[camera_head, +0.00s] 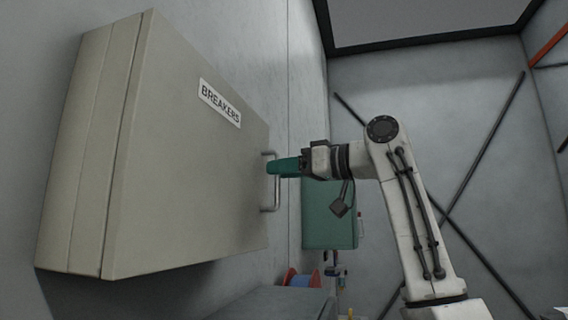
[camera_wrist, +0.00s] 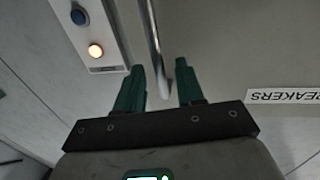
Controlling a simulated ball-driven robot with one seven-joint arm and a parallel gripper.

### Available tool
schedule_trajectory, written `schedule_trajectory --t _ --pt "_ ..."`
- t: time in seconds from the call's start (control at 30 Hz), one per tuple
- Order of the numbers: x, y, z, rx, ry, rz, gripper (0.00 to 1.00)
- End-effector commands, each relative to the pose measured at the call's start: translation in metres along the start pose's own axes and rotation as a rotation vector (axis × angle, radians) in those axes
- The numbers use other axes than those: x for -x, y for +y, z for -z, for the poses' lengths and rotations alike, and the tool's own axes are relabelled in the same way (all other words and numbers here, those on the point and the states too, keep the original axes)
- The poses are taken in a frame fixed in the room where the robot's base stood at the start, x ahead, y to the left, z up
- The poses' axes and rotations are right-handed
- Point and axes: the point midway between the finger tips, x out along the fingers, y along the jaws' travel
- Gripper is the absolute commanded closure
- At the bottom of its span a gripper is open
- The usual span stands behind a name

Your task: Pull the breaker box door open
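The beige breaker box (camera_head: 85,150) is mounted on the wall at the left of the head view. Its door (camera_head: 190,170) carries a "BREAKERS" label and looks shut against the box. A metal bar handle (camera_head: 277,195) stands on the door's right side; it also shows in the wrist view (camera_wrist: 153,40). My gripper (camera_head: 272,167) is at the handle's upper part. In the wrist view, my gripper (camera_wrist: 159,66) has its teal fingers apart, with the bar running between them. Neither finger clearly touches the bar.
A teal box (camera_head: 330,228) hangs beyond the handle. A grey surface (camera_head: 270,303) and a red-and-blue spool (camera_head: 300,279) lie below.

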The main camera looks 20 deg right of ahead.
Motion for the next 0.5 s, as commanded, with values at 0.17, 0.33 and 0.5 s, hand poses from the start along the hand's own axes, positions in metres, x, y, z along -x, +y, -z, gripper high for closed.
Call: schedule_trajectory --t 0.17,0.33,0.5 --pt "-0.0039 0.0001 -0.0009 -0.001 -0.001 0.000 0.62" --pt "-0.0037 -0.0001 -0.0009 0.000 -0.001 0.000 0.63" --pt "-0.0035 -0.0001 -0.0007 0.000 -0.001 0.000 0.80"
